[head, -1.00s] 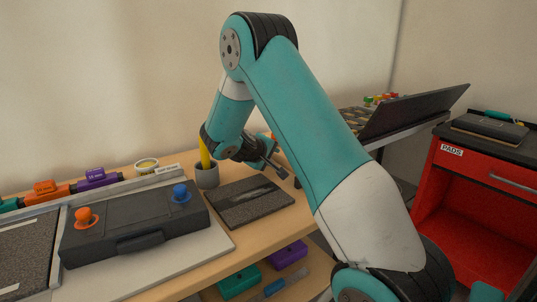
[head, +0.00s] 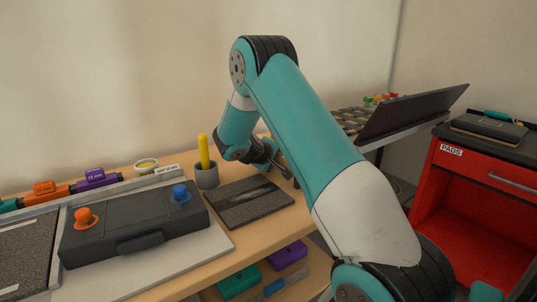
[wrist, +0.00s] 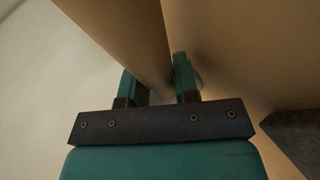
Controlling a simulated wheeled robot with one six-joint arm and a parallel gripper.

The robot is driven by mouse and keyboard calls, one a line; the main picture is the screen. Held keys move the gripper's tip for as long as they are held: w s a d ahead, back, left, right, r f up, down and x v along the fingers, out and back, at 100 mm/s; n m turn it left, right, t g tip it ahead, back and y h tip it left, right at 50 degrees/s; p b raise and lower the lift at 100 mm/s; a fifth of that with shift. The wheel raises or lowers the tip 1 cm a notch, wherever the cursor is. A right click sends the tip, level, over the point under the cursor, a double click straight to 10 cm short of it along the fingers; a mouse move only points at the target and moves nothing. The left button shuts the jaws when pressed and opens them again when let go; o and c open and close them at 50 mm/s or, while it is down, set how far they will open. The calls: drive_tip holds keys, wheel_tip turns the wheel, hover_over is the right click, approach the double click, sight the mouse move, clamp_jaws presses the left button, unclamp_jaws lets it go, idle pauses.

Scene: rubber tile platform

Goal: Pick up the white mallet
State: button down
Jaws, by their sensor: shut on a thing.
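My gripper (head: 288,173) is low over the right part of the wooden bench, just behind the dark rubber tile, partly hidden by my arm. In the wrist view my gripper (wrist: 160,85) has its two teal fingers on either side of a pale, tan-looking tapering shape (wrist: 120,35). I take this shape to be the white mallet; it rises from between the fingers toward the camera and fills the upper part of the picture. Its full outline is cut off. I cannot make out the mallet in the head view.
A grey cup (head: 207,178) with a yellow stick stands left of my gripper. The dark rubber tile (head: 262,208) lies in front. A black case (head: 130,238) with orange and blue knobs is at left. A tilted dark panel (head: 415,108) stands right, beyond my arm.

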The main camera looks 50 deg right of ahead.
wheel_tip(320, 180, up, 20)
drive_tip(key=p, duration=0.2)
idle(0.4)
idle(0.5)
drive_tip(key=c, duration=1.4)
unclamp_jaws()
clamp_jaws()
